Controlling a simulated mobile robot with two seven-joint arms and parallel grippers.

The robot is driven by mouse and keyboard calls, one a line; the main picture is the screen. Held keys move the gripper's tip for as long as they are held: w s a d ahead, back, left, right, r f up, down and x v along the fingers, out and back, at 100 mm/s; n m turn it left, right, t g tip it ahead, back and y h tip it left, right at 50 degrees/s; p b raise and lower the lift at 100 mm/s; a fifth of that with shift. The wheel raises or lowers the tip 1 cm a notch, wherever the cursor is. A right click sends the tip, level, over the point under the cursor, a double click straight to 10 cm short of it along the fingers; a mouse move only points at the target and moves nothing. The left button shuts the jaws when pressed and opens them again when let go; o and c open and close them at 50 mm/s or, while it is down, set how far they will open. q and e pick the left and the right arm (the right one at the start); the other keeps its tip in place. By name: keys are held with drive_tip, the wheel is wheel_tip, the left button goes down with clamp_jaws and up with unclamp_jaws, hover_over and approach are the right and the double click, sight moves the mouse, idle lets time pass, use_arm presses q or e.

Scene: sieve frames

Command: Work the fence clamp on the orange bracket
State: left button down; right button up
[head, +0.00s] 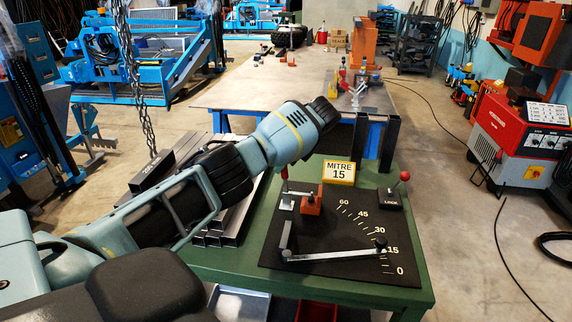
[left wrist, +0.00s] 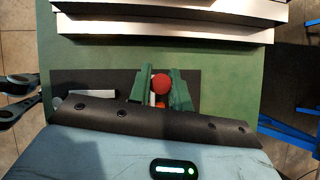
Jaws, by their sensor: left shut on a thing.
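The orange bracket (head: 312,202) stands on a black mitre plate (head: 330,225) on the green bench. A silver clamp arm lies beside it, with a red knob (head: 284,174) upright at its left. In the left wrist view, the green fingers of my left gripper (left wrist: 161,90) are closed around the red knob (left wrist: 160,83). My right gripper is not seen.
A yellow sign (head: 339,172) reads MITRE 15. A black LOCK block (head: 388,199) with a red-knobbed lever (head: 404,177) stands at the plate's right. Dark metal bars (head: 215,230) lie left of the plate.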

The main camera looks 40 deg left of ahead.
use_arm(q)
drive_tip(key=shift+d+f, duration=0.1)
idle(0.5)
drive_tip(key=c, duration=1.3)
unclamp_jaws()
drive_tip(key=v, duration=0.8)
drive_tip(key=shift+f, duration=0.1)
